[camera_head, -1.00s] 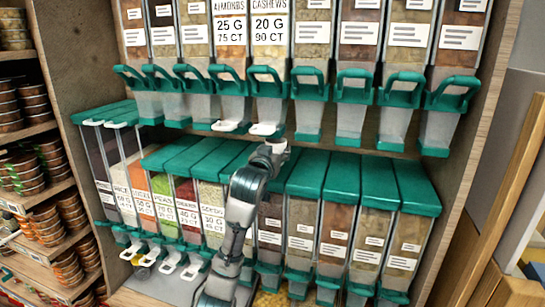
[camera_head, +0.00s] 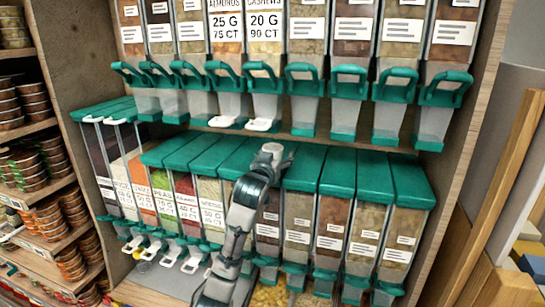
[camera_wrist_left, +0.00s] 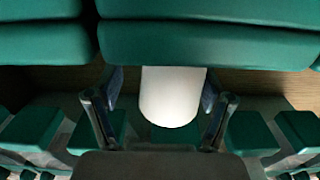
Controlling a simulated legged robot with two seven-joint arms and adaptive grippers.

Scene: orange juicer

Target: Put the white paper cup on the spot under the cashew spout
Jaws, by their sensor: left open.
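The cashew dispenser is in the upper row in the head view, with its label (camera_head: 266,25) and a white tab (camera_head: 263,125) at its spout. The spot under the spout is largely hidden by the arm. My right gripper is not in view.
Lower bins with green lids (camera_head: 330,172) stand close beneath and around the arm. Green spout handles (camera_head: 305,78) hang above. Stacked tins (camera_head: 45,215) fill shelves at left. The free gap between the rows is narrow.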

